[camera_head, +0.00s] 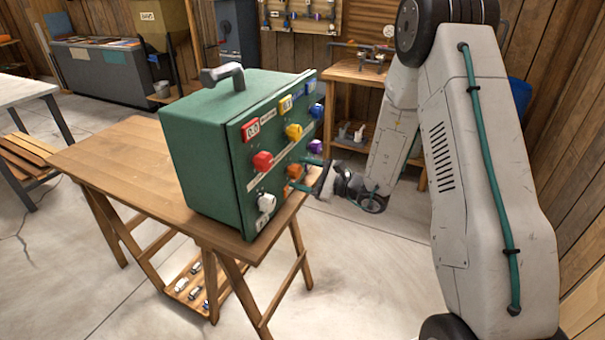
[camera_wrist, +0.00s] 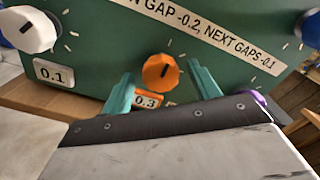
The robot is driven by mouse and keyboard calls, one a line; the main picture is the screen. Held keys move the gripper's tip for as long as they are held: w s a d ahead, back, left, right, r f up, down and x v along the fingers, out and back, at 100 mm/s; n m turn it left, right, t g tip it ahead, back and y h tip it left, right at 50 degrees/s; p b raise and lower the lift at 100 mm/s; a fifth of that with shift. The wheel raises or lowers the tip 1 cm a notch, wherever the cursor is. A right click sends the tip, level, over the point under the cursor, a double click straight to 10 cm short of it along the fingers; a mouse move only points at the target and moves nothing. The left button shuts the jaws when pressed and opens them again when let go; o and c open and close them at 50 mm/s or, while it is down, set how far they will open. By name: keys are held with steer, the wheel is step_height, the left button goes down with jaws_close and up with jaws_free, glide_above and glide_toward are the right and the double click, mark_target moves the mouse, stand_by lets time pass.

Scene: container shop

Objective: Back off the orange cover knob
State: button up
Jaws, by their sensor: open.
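The orange cover knob (camera_wrist: 160,72) is on the front of the green box (camera_head: 205,150), above an orange-edged label (camera_wrist: 146,99) reading 0.3. A dark mark shows on its face. My gripper (camera_wrist: 160,76) is open, with one teal finger on each side of the knob. Small gaps of green panel show between fingers and knob in the wrist view, so it does not look gripped.
A white knob (camera_wrist: 28,30) with a 0.1 label is to the left, and a purple knob shows partly at right. Red (camera_head: 263,161), yellow (camera_head: 293,131) and blue knobs are on the same panel. The box stands on a wooden table (camera_head: 120,165).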

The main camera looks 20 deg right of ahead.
steer(key=v, duration=0.7)
steer(key=shift+d, duration=0.2)
steer(key=shift+s, duration=0.15)
steer(key=s+a+r+n+g, duration=0.3)
steer(key=s+a+n+g, duration=0.15)
steer(key=s+g, duration=0.35)
steer(key=s+a+r+n+g, duration=0.35)
steer(key=s+n+g, duration=0.3)
steer(key=s, duration=0.45)
steer(key=s+d+r+n+t+h, duration=0.1)
steer(key=s+d+r+n+h, duration=0.1)
steer(key=s+r+n+h, duration=0.2)
steer(key=s+d+r+n+t+h, duration=0.2)
steer(key=s+r+n+h, duration=0.3)
steer(key=s+r+h, duration=0.3)
steer(key=shift+s+d+r+h, duration=0.4)
steer(key=shift+s+d+r, duration=0.25)
steer(key=shift+s, duration=0.55)
steer(key=shift+f, duration=0.1)
